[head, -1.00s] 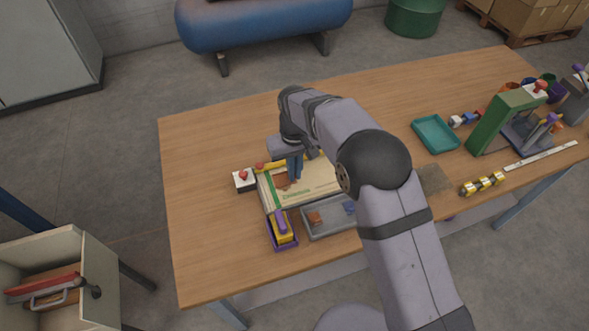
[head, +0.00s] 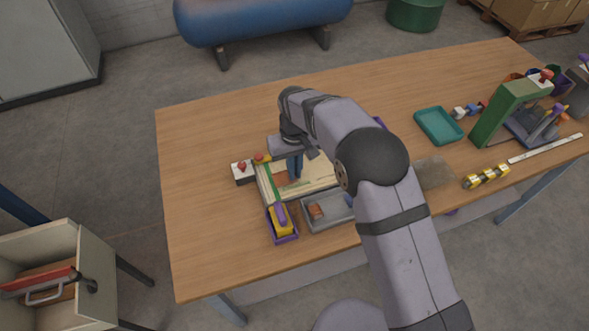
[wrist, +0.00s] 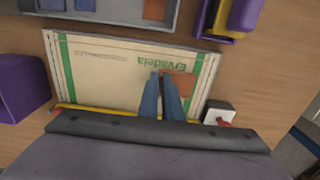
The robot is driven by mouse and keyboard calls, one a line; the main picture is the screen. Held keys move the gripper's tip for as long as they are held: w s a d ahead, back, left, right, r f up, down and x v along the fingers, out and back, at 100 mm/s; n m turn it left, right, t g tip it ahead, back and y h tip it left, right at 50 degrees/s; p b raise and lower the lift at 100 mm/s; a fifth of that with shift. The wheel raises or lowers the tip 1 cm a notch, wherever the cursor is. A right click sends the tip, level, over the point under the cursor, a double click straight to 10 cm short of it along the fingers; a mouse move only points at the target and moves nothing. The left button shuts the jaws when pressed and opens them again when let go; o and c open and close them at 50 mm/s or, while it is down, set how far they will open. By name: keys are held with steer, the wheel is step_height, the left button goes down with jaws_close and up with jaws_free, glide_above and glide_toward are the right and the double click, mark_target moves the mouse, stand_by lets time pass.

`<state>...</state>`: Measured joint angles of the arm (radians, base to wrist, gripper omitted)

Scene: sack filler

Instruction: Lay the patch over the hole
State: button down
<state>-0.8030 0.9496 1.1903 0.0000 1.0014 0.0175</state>
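The sack (head: 318,181) lies flat on the table, pale with green stripes and green lettering; it also shows in the wrist view (wrist: 100,87). An orange-brown patch (wrist: 184,85) is at the sack's printed face, beside and partly behind my fingertips. It also shows in the head view (head: 280,180), left of the fingers. My gripper (wrist: 161,75) points down at the sack with its blue fingers close together. I cannot tell whether they pinch the patch or whether it lies flat. No hole is visible; the fingers and the patch cover part of the sack.
A grey tray (head: 325,222) with an orange-brown piece (head: 316,211) stands at the sack's near side. A purple bin (head: 283,239) with a yellow item is left of it. A white box with a red button (head: 243,172) stands by the sack's left end. The table's far left is clear.

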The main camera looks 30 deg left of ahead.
steer(key=shift+f, duration=0.5)
steer(key=c, duration=1.9)
jaws_free()
steer(key=shift+o, duration=0.2)
step_height(320, 180, up, 6)
steer(key=b, duration=0.2)
steer(key=shift+r+b, duration=0.25)
steer(key=shift+b, duration=0.15)
steer(key=shift+r, duration=0.4)
